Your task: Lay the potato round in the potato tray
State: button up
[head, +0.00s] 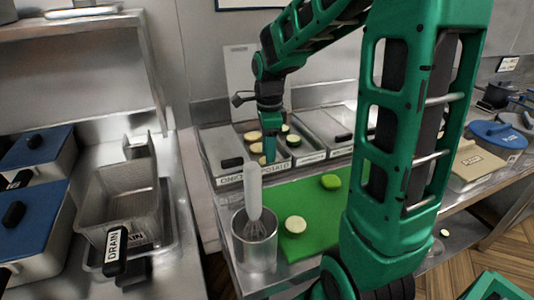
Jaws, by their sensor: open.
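My gripper (269,157) points down over an open steel tray (284,163) behind the green board. Its jaws are open, and its fingertips are down among the rounds there. Several pale rounds lie in this tray, one (252,135) left of the gripper and another (257,148) beside the fingertips. A darker-rimmed round (293,140) lies to the right. Whether a round sits between the fingers is too small to tell. A pale round (295,225) lies on the green board (275,200). I cannot tell which rounds are potato.
A steel pot with a whisk (254,240) stands at the board's front left. A green piece (331,181) lies on the board. A fryer basket (120,190) stands at left. My arm hides part of the right counter.

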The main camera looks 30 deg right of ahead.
jog(key=shift+s, duration=0.2)
notch_tip(320, 180, up, 11)
dwell(0.5)
jog(key=shift+w+f, duration=0.1)
jog(key=shift+f, duration=0.1)
